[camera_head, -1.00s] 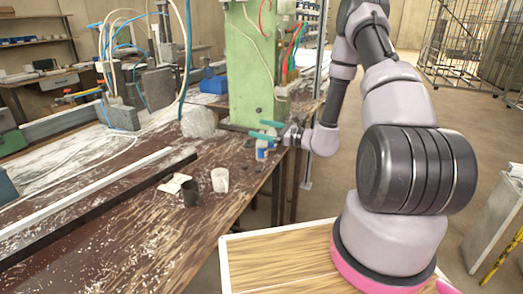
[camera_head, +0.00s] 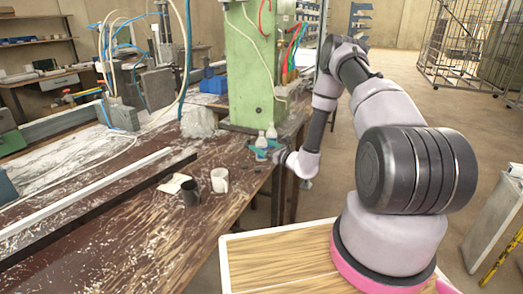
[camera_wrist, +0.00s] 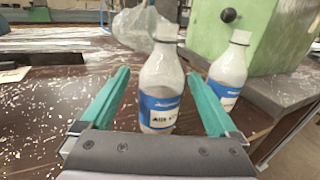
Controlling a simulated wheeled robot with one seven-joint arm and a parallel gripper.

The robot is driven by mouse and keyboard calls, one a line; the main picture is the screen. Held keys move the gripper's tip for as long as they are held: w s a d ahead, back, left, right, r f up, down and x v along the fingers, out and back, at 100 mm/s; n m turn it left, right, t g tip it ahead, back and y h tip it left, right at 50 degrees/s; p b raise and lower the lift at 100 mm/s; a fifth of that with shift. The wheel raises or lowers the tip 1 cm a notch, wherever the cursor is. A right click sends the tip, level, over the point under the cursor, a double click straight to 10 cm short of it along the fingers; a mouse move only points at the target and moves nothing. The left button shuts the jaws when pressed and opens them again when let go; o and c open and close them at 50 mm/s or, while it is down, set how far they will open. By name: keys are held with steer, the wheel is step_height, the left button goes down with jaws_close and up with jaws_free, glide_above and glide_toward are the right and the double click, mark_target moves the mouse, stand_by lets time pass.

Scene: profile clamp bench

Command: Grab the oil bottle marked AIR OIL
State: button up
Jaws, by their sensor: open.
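A clear bottle (camera_wrist: 161,85) with a blue and white label stands upright between the two green fingers of my gripper (camera_wrist: 158,74) in the wrist view. Its label print is small and seems to read AIR OIL. Gaps show between the bottle and both fingers. A second, similar bottle (camera_wrist: 229,70) stands to the right and behind, outside the right finger; its label is too small to read. In the head view my gripper (camera_head: 262,152) is open at the bench's right edge, around the lower part of the nearer bottle (camera_head: 261,139), with the other bottle (camera_head: 271,132) behind.
A green machine column (camera_head: 250,75) rises right behind the bottles. A crumpled clear plastic bag (camera_head: 197,123) lies left of it. A dark cup (camera_head: 190,193) and a white cup (camera_head: 219,180) stand nearer on the wooden bench (camera_head: 130,235). The bench surface between cups and bottles is mostly clear.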

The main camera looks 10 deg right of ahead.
mark_target(257, 141)
steer(key=x, duration=0.3)
steer(key=shift+w+r, duration=0.1)
steer(key=shift+w, duration=0.15)
steer(key=shift+c, duration=0.3)
jaws_close()
steer(key=shift+r, duration=0.2)
